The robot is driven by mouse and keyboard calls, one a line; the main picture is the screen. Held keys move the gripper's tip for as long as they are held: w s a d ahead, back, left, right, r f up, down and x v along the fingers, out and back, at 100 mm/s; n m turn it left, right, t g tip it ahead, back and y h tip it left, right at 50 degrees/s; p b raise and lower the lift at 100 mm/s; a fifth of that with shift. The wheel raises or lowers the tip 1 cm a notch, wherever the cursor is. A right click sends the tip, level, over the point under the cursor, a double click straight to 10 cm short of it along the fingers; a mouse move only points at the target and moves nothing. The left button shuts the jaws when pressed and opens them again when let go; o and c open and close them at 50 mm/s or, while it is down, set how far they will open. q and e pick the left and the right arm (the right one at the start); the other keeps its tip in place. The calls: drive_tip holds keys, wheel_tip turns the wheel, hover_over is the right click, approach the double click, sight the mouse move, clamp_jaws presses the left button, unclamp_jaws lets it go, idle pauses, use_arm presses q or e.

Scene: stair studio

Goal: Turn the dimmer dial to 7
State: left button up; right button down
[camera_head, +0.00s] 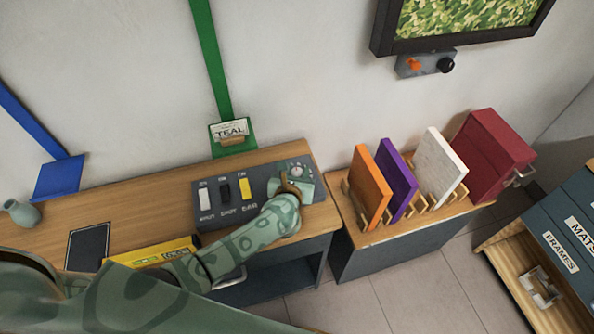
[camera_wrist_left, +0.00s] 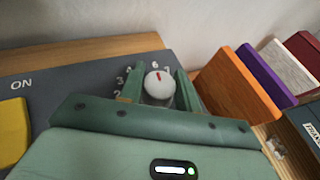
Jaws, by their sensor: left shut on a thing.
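The grey control panel (camera_head: 262,197) lies on the wooden bench. The dimmer dial is a white round knob (camera_head: 297,170) with a red mark at the panel's right end. In the left wrist view the dial (camera_wrist_left: 158,84) has numbers around it; 2, 3, 4 and 6 can be made out, and others are hidden. My left gripper (camera_head: 290,186) is at the dial. Its fingers (camera_wrist_left: 158,90) stand on either side of the knob, shut on it. My right gripper is not in view.
White, black and yellow switches (camera_head: 244,189) sit left of the dial on the panel. Orange, purple and white boards (camera_head: 371,187) stand in a rack at right, beside a red box (camera_head: 488,155). A teal vase (camera_head: 22,213) stands at the bench's left.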

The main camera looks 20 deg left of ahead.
use_arm(q)
drive_tip(key=m+h+p, duration=0.1)
drive_tip(key=m+h, duration=0.2)
drive_tip(key=shift+a+r+h, duration=0.1)
drive_tip(key=shift+a+h, duration=0.05)
drive_tip(key=shift+h, duration=0.25)
drive_tip(key=m+g+h, duration=0.1)
drive_tip(key=m+h, duration=0.1)
drive_tip(key=m, duration=0.1)
drive_tip(key=shift+h, duration=0.4)
drive_tip(key=shift+f+m+g+h, duration=0.2)
drive_tip(key=shift+m+g+h, duration=0.3)
drive_tip(key=shift+m+h, duration=0.3)
drive_tip(key=shift+m+g+h+b, duration=0.65)
drive_tip(key=shift+m+h, duration=0.25)
drive_tip(key=shift+h, duration=0.1)
drive_tip(key=shift+r, duration=0.1)
drive_tip(key=o, duration=1)
drive_tip(key=shift+c, duration=0.2)
